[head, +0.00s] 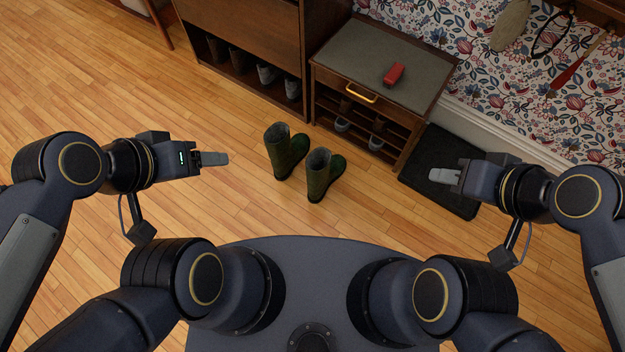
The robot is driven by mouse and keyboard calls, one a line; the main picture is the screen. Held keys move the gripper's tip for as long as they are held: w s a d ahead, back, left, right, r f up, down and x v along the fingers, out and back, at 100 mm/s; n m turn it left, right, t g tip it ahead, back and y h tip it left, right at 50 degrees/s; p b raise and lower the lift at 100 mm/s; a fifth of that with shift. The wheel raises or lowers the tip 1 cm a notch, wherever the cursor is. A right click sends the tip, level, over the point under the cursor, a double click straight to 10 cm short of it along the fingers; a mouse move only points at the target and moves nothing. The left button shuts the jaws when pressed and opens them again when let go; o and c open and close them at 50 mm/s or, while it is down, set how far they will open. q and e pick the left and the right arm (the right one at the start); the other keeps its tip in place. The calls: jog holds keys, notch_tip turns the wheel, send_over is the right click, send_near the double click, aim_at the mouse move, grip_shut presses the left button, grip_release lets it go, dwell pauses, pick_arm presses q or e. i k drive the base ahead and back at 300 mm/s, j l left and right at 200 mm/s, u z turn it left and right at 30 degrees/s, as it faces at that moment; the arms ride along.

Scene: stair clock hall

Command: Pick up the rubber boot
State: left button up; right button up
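A pair of dark green rubber boots stands upright on the wood floor in the middle of the head view: the left boot (285,151) and the right boot (321,177), close beside each other. My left gripper (216,158) is to the left of the boots, apart from them. My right gripper (444,175) is to the right of them, over a dark mat, also apart. Each gripper shows only one grey finger from this angle, so I cannot tell its opening. Nothing shows in either one.
Behind the boots stands a low shoe bench (420,75) with a red object (394,74) on top and shoes inside. A wooden cabinet (240,35) with more footwear is to its left. The dark mat (425,150) lies right. The floor at left is clear.

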aim_at(328, 163)
jog(key=i+l, duration=0.3)
jog(key=i+l+u, duration=0.1)
jog(key=l+u, duration=0.15)
jog(key=u, duration=0.15)
jog(key=i+l+u, duration=0.1)
jog(key=l+u, duration=0.15)
jog(key=u, duration=0.2)
jog(key=l+u, duration=0.4)
jog(key=j+u, duration=0.1)
jog(key=u, duration=0.5)
